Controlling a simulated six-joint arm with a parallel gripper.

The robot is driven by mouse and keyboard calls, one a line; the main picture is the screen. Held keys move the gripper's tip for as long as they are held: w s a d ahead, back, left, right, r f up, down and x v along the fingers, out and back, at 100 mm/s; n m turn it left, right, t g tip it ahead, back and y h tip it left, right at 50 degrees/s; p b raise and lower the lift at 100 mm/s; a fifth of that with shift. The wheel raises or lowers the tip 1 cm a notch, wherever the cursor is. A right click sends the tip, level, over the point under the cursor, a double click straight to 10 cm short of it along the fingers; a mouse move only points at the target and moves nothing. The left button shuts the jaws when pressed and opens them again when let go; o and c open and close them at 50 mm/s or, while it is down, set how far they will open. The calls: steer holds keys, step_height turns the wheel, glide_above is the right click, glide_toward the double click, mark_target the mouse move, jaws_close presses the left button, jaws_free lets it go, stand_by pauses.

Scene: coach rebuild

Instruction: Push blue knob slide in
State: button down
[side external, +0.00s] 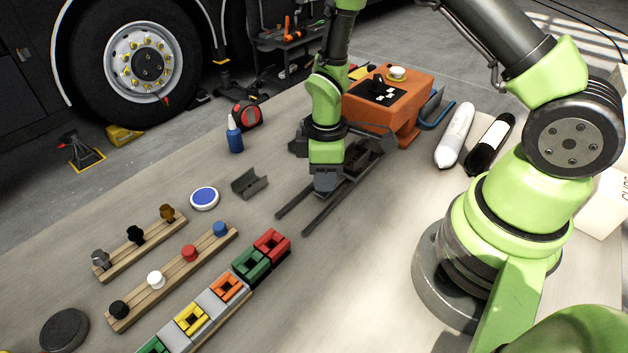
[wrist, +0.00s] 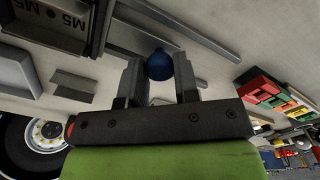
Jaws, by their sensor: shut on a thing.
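My gripper (side external: 325,185) points down over a dark metal slide with two long rails (side external: 318,212) in the side view. In the wrist view its two fingers (wrist: 159,78) stand on either side of a round blue knob (wrist: 158,64) and are shut on it. The knob is hidden behind my gripper in the side view. One dark rail (wrist: 185,32) also shows beyond the knob in the wrist view. The dark slide housing (side external: 366,158) is partly hidden behind my gripper. How far the slide is out cannot be told.
An orange stand (side external: 412,113) is behind the slide. Wooden peg racks (side external: 180,272) and a row of coloured blocks (side external: 228,288) are at front left. White and black tubes lie right.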

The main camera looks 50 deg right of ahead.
steer(key=shift+d, duration=0.65)
steer(key=c, duration=0.8)
jaws_free()
steer(key=shift+c, duration=0.2)
steer(key=shift+r, duration=0.15)
step_height(320, 180, up, 10)
